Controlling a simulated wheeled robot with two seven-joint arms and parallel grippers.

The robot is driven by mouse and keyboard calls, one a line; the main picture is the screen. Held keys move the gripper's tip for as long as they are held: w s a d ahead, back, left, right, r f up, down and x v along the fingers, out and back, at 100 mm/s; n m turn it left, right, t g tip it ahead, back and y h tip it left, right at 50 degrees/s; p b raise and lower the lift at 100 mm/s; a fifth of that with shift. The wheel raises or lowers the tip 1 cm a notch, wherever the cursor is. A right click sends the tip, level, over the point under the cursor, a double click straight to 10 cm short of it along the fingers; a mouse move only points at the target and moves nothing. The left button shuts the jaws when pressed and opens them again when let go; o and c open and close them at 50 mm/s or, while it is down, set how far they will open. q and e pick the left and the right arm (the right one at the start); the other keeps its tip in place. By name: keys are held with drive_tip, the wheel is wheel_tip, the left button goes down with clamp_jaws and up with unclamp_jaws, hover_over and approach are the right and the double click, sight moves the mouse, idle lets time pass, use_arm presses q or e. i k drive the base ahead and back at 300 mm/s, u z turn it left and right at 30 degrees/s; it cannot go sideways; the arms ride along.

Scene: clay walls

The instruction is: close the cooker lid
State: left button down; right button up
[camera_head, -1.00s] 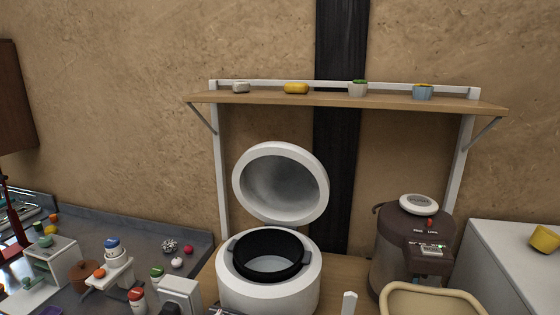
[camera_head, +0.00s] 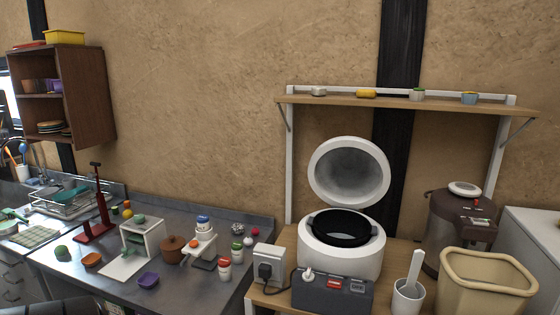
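The cooker (camera_head: 342,258) is a round white rice cooker on a wooden stand, right of the picture's middle. Its lid (camera_head: 349,172) is raised, standing up behind the body with its grey inner face toward me. A black inner pot (camera_head: 341,238) sits in the cooker, its inside uncovered. Neither of my grippers shows in this view.
A dark power strip (camera_head: 332,293) and a white adapter box (camera_head: 268,265) stand before the cooker. A white cup with a utensil (camera_head: 408,298), a beige bin (camera_head: 487,280) and a brown water boiler (camera_head: 460,225) are to its right. A wooden shelf (camera_head: 400,101) hangs above.

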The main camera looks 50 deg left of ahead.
sight(348, 173)
drive_tip(key=z, duration=0.05)
drive_tip(key=k, duration=0.2)
drive_tip(key=u, duration=1.05)
